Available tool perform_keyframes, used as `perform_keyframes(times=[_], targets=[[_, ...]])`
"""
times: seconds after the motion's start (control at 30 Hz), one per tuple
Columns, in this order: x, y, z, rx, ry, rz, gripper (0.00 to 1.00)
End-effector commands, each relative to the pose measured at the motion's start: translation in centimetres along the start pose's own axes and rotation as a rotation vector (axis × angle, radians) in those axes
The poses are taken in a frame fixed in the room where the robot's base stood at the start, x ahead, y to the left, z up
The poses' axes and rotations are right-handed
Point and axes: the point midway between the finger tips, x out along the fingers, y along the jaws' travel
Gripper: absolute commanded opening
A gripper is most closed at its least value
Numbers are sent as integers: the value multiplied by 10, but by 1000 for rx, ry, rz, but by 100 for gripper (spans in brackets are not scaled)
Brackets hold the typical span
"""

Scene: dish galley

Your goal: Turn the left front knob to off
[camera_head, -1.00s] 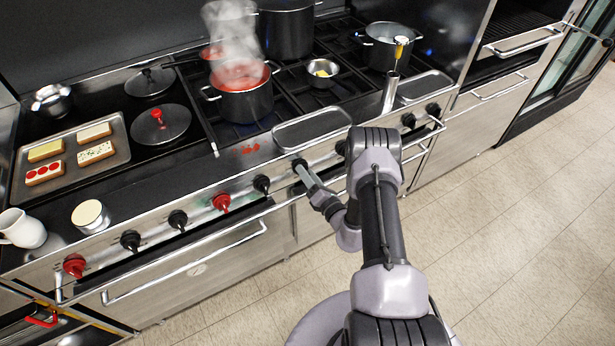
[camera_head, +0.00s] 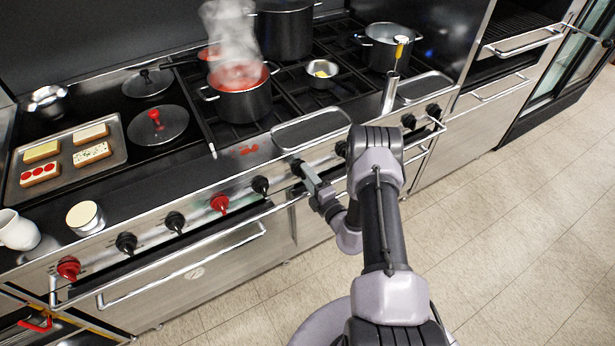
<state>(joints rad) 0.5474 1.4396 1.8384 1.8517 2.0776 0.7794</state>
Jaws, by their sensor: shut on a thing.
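A row of knobs runs along the steel front panel of the range. My gripper (camera_head: 301,170) reaches the panel below the steaming pot and is shut on a dark knob (camera_head: 296,163). The gripper hides most of this knob, so its pointer cannot be read. A black knob (camera_head: 261,186) is just left of it and another black knob (camera_head: 341,148) is to its right, beside my arm. Further left are a red knob (camera_head: 220,203), two black knobs and a second red knob (camera_head: 68,267).
A steaming pot of red food (camera_head: 242,100) stands on the front left burner. A steel rail (camera_head: 185,266) runs along the oven front below the knobs. A tray of toasts (camera_head: 115,172) and a white jug (camera_head: 17,232) are at left. The tiled floor at right is clear.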

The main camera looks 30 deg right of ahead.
Motion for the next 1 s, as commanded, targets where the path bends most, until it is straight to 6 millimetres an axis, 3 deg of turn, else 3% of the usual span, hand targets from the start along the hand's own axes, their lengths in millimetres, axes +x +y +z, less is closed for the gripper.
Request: perform_keyframes(times=[0.57,0.6,0.67,0.7,1.0], targets=[[0,-1,-1,29,2,-2,3],[0,-1,-1,29,2,-2,49],[0,-1,-1,29,2,-2,61],[0,-1,-1,28,2,-2,65],[-2,0,0,28,0,-1,65]])
